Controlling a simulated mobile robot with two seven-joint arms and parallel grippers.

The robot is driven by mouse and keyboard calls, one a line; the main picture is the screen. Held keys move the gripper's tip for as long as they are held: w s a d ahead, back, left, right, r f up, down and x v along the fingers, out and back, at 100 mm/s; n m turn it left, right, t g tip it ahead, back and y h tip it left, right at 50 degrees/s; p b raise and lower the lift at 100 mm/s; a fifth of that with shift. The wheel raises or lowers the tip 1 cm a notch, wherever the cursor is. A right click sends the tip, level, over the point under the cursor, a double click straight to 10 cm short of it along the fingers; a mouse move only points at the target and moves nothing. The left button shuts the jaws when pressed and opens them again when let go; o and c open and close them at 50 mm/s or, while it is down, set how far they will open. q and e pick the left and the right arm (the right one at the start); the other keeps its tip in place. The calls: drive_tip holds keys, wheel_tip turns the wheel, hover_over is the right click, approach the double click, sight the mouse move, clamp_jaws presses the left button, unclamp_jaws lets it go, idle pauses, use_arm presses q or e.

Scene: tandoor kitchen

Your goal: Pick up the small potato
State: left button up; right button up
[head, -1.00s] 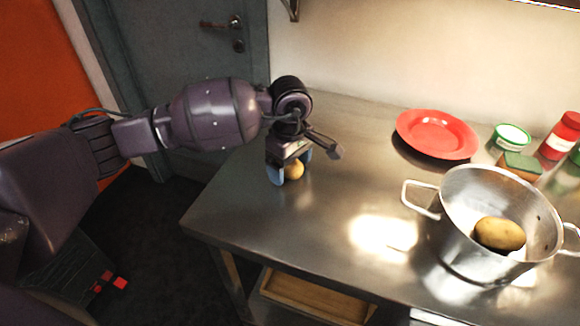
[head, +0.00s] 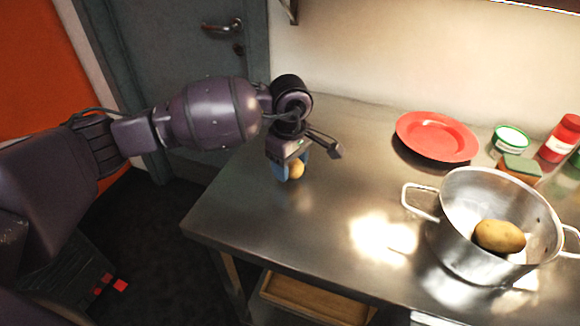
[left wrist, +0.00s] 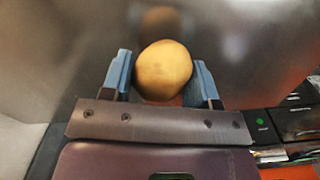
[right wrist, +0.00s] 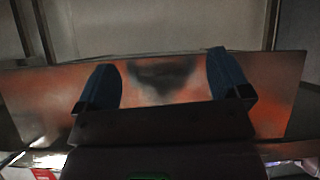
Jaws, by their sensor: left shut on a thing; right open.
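The small potato (head: 296,169) is a round, tan-yellow thing at the left part of the steel table. My left gripper (head: 290,170) points down and is shut on it, with the blue fingers on either side. In the left wrist view the small potato (left wrist: 164,70) sits between the fingertips (left wrist: 163,78), with its reflection in the steel beyond. I cannot tell for sure whether it touches the table. A larger potato (head: 499,236) lies inside the metal pot. My right gripper (right wrist: 163,85) is open and empty in the right wrist view, out of the head view.
The steel table (head: 340,150) is clear around the left gripper. The two-handled pot (head: 456,225) stands at the right. Behind it are a red plate (head: 437,135), a green-and-white tub (head: 511,138), a sponge (head: 519,168) and a red container (head: 560,138). A wooden tray (head: 310,298) is below.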

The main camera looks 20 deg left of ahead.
use_arm(q)
wheel_tip(320, 180, up, 18)
drive_tip(key=p, duration=0.1)
drive_tip(key=s+d+r, duration=0.2)
drive_tip(key=d, duration=1.6)
drive_tip(key=s+d+f+b, duration=0.1)
drive_tip(key=d+f+b, duration=0.1)
drive_tip(key=d, duration=0.6)
drive_tip(key=s+d+f+b, duration=0.1)
drive_tip(key=d+f+b, duration=0.1)
drive_tip(key=d+f, duration=0.3)
drive_tip(key=shift+d, duration=2.25)
use_arm(e)
drive_tip(key=shift+w+a+f, duration=0.1)
drive_tip(key=shift+a+f, duration=0.1)
drive_tip(key=shift+f, duration=0.35)
drive_tip(key=shift+w+a+f, duration=0.1)
drive_tip(key=shift+a+f, duration=0.05)
drive_tip(key=shift+f, duration=0.4)
use_arm(q)
drive_tip(key=shift+s+f, duration=0.1)
drive_tip(key=shift+s, duration=0.05)
drive_tip(key=shift+f, duration=0.1)
use_arm(e)
drive_tip(key=shift+d, duration=0.15)
